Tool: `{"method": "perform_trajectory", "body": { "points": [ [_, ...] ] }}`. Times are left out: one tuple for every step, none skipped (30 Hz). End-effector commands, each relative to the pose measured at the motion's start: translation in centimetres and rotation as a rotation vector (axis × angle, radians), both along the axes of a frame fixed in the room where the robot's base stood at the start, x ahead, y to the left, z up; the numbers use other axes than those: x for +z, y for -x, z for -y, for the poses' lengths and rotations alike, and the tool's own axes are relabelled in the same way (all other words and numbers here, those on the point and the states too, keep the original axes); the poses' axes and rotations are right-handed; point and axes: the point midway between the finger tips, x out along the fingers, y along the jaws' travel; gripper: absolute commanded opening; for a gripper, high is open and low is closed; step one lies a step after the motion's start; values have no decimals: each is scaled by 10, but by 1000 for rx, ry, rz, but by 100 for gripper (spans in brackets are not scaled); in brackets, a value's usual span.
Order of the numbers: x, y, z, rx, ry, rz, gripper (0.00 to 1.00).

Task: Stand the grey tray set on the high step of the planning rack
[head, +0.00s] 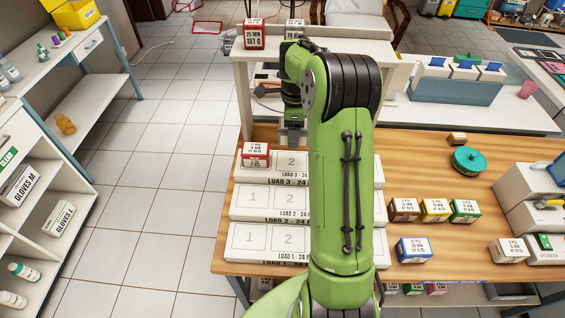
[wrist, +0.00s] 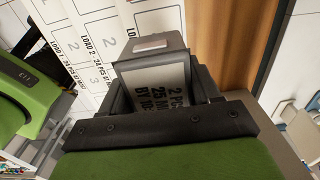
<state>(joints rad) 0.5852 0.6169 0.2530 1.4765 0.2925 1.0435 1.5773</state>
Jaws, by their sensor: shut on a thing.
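My gripper (head: 291,132) hangs over the back part of the planning rack, left of my arm in the head view. It is shut on the grey tray set (wrist: 168,88), a small dark grey box whose pale label reads "2 PCS 25 MIN" in the wrist view. The white stepped planning rack (head: 236,205) stands on the wooden table, with rows marked LOAD 1, LOAD 2 and LOAD 3, the LOAD 3 row being at the back. A red-banded box (head: 255,154) stands on slot 1 of that row. My arm hides the right part of the rack.
A teal round container (head: 469,160) is farther back. A white raised shelf (head: 243,68) behind the rack bears a red box (head: 254,34) and a grey-banded box (head: 295,28).

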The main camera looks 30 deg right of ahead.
Motion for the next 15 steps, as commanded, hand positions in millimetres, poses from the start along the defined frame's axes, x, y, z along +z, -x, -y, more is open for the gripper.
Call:
{"method": "perform_trajectory", "body": {
  "points": [
    [-2, 0, 0, -8, 0, -1, 24],
    [-6, -1, -1, -10, 0, -3, 24],
    [-14, 0, -1, -11, -1, -5, 24],
    [-22, 0, -1, -11, -2, -6, 24],
    [-30, 0, -1, -11, -3, -5, 24],
    [-41, 0, -1, -11, -2, -6, 24],
    [-47, 0, -1, -11, -2, -5, 24],
    [-52, 0, -1, -11, -2, -4, 24],
    [-58, 0, -1, -10, -1, -3, 24],
    [-62, -1, -1, -10, -1, -3, 24],
    [-65, 0, -1, -10, -1, -3, 24],
    [-70, 0, -1, -9, 0, -2, 24],
    [-74, 0, -1, -9, 0, -2, 24],
    [-80, 0, -1, -9, -2, -4, 24],
    [-88, 0, -1, -9, -1, -3, 24]
  ]
}}
